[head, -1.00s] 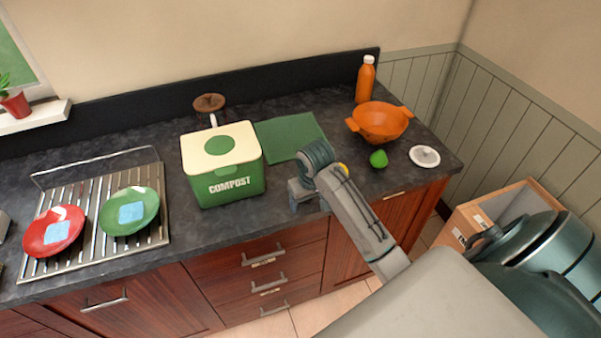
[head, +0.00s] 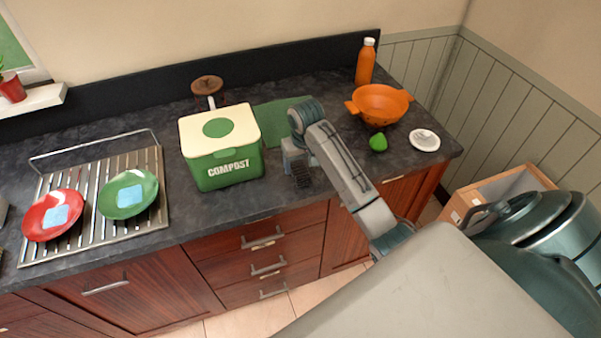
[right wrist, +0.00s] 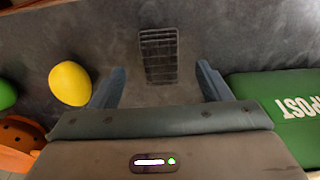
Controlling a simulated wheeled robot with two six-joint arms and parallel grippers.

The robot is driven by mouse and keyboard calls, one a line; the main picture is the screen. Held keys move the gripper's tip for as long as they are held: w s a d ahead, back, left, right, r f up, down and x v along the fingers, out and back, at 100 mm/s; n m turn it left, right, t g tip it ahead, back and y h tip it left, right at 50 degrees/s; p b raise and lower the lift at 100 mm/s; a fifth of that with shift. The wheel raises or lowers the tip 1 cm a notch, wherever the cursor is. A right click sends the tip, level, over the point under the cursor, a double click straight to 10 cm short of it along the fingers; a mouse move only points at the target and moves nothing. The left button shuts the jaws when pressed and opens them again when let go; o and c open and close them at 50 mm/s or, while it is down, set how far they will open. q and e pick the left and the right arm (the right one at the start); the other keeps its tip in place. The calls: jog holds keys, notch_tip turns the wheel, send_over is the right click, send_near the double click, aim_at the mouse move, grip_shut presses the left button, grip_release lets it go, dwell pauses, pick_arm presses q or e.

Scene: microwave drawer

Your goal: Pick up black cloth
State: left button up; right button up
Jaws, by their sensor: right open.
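A small dark rectangle with a grid pattern (right wrist: 158,57), probably the black cloth, lies flat on the dark counter. It also shows as a dark striped patch (head: 302,178) just below my right gripper in the head view. My right gripper (head: 293,165) is open and empty, to the right of the compost bin. In the right wrist view, the fingers of the right gripper (right wrist: 162,80) stand apart on both sides, with the patch between and beyond them, apart from both. My left gripper is not in view.
The green compost bin (head: 228,168) stands close left of the gripper. A green mat (head: 275,115) lies behind. A yellow fruit (right wrist: 70,83) lies close by. A green fruit (head: 378,142), orange colander (head: 380,104), bottle (head: 365,62) and white lid (head: 424,140) are right.

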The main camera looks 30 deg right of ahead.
aim_at(301, 171)
jog(key=f+p, duration=0.2)
jog(key=f, duration=0.1)
jog(key=shift+w+d+f, duration=0.1)
jog(key=shift+w+f, duration=0.05)
jog(key=shift+w, duration=0.25)
jog(key=shift+w+f, duration=0.1)
jog(key=shift+f, duration=0.45)
jog(key=c, duration=1.1)
jog(key=shift+o, duration=0.2)
jog(key=shift+r, duration=0.1)
